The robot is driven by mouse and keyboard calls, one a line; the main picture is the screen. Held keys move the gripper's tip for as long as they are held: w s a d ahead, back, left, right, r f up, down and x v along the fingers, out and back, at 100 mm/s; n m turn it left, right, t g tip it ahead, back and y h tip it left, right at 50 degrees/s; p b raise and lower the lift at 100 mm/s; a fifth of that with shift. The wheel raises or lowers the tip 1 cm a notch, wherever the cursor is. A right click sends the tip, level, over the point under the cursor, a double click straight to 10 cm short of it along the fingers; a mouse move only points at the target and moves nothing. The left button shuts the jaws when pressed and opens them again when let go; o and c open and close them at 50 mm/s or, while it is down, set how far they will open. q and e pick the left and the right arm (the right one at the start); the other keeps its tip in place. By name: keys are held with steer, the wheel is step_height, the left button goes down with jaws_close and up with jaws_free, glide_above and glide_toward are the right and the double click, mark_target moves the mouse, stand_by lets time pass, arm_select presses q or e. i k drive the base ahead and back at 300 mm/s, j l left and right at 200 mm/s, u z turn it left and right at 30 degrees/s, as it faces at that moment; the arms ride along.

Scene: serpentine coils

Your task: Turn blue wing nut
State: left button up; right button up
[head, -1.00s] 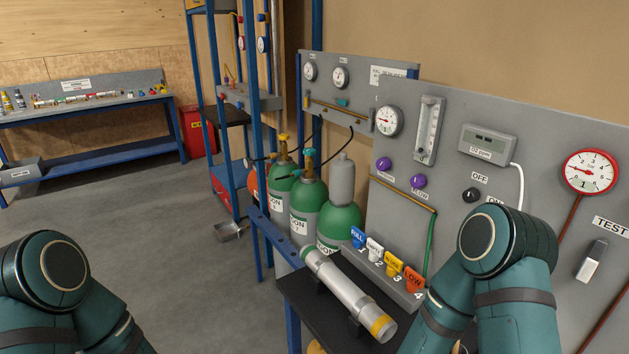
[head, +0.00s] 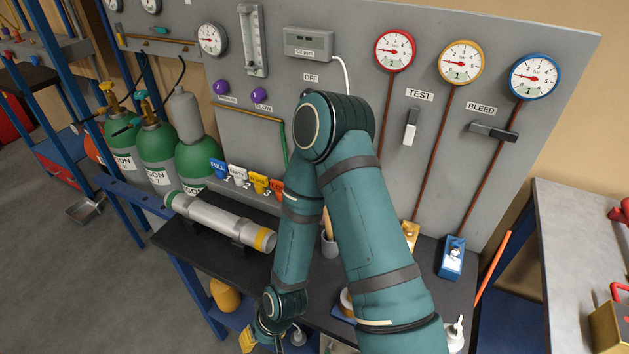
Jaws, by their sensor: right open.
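A blue block (head: 452,258) with small metal parts on top stands at the right end of the dark bench, below the blue-rimmed gauge (head: 534,77). A wing nut on it is too small to make out for certain. My right arm crosses the middle of the view, its elbow raised in front of the panel. Its forearm hangs down to my right gripper (head: 268,334) at the bottom edge, low by the bench's front, left of and well away from the blue block. This gripper is open, its fingers barely showing. My left gripper is out of view.
A grey cylinder (head: 222,219) lies on the dark bench (head: 190,245). A yellow block (head: 410,236), partly behind my right arm, stands left of the blue block. An orange rod (head: 492,267) leans at the bench's right end. Green gas bottles (head: 157,146) stand at left.

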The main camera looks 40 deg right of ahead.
mark_target(456, 245)
steer(key=j+z, duration=0.1)
steer(key=z, duration=0.3)
steer(key=k+z, duration=0.15)
steer(key=z, duration=0.25)
steer(key=k+j+z, duration=0.1)
steer(key=z, duration=0.3)
steer(key=k+z, duration=0.1)
steer(key=z, duration=0.3)
